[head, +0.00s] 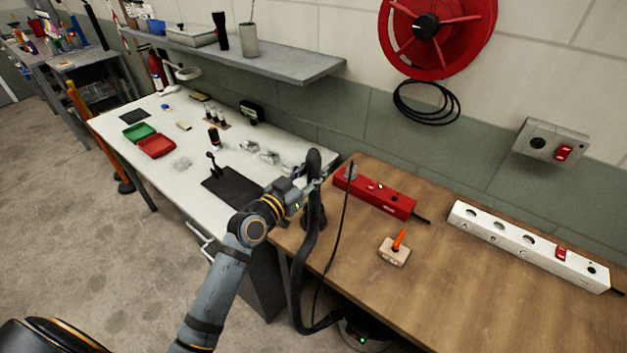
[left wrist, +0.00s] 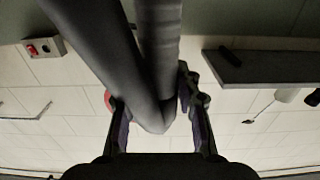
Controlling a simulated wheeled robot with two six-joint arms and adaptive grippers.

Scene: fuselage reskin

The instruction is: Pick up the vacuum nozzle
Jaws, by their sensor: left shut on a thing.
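The vacuum nozzle (head: 313,160) is dark grey and bent at the top, with a thick dark hose (head: 304,265) running down past the front edge of the wooden bench. My left gripper (head: 314,184) is shut on the nozzle near the bench's left end. In the left wrist view the nozzle (left wrist: 155,95) fills the space between the two fingers (left wrist: 160,118). A dark piece (head: 314,213) stands just below the gripper; I cannot tell whether the nozzle touches it. My right gripper is not in view.
The wooden bench (head: 470,300) holds a red box (head: 375,194), a white strip with round sockets (head: 525,245) and a small block with an orange piece (head: 396,250). A thin black cable hangs beside the hose. A white table (head: 165,185) with small parts stands to the left.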

